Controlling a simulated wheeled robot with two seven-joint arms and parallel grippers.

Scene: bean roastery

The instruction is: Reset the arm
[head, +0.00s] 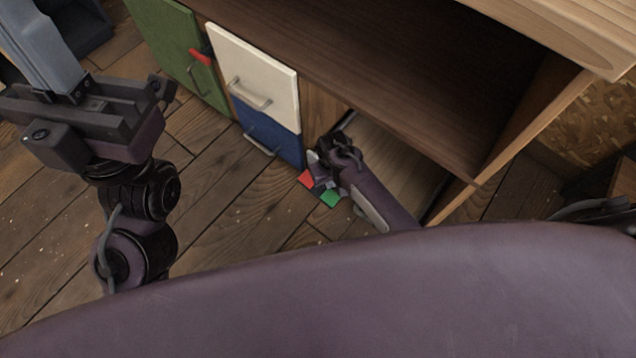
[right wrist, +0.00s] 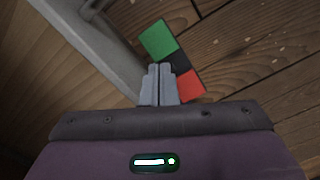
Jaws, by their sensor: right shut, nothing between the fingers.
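My right gripper (head: 314,168) is low, by the lower front of the wooden cabinet (head: 400,75), above the floor. In the right wrist view its two grey fingers (right wrist: 158,85) are together with nothing between them. Just beyond the fingertips in that view lies a flat green, black and red strip (right wrist: 160,40), on or close to the floor; I cannot tell if they touch. My left gripper (head: 38,45) is raised at the upper left, its grey fingers running to the picture's edge. Whether it is open or shut does not show.
The cabinet has a green door (head: 178,45), a cream front (head: 255,65) and a blue front (head: 268,133), all with bar handles. A small red piece (head: 201,57) is by the green door's handle. A wooden top (head: 560,30) overhangs at right.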

